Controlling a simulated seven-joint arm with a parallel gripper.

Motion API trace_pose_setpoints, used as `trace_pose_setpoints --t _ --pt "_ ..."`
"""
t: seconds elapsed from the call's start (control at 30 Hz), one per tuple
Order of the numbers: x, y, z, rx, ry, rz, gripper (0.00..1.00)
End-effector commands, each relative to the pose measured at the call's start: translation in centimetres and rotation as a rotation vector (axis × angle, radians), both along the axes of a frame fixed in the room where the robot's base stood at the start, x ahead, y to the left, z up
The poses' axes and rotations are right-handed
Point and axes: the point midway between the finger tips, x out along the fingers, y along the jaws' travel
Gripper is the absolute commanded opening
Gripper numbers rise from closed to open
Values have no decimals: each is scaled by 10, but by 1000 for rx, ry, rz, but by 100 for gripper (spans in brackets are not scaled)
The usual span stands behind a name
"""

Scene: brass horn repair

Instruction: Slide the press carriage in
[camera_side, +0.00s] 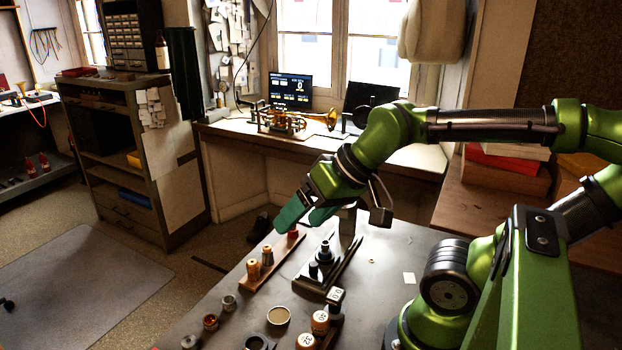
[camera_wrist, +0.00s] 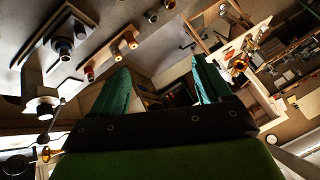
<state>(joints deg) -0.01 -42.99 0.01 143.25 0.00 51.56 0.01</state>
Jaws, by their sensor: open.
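The press (camera_side: 325,262) stands on the grey bench, with a dark base, rails and a black upright cylinder on what looks like its carriage. A grey block (camera_side: 347,220) stands at the rails' far end. The press also shows at the upper left of the wrist view (camera_wrist: 62,46). My gripper (camera_side: 306,215) has two teal fingers, spread apart with nothing between them. It hangs above the bench's far left edge, left of the grey block and apart from the press. In the wrist view the fingers (camera_wrist: 162,82) are wide apart. How far in the carriage sits is unclear.
A wooden strip (camera_side: 270,262) with small orange and red pieces lies left of the press. Jars, orange-capped containers (camera_side: 320,322) and a round dish (camera_side: 279,316) stand at the front.

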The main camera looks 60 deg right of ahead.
Motion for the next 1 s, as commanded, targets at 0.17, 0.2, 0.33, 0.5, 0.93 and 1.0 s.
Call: trace_pose_setpoints --t 0.17,0.2,0.33,0.5,0.93,1.0 --pt "0 0 0 0 0 0 78" --pt "0 0 0 0 0 0 78" --pt "0 0 0 0 1 -1 71" --pt "10 -11 -11 -1 66 -39 45" --pt "50 -106 -47 -168 556 7 33" --pt "50 -114 -44 -191 602 42 33"
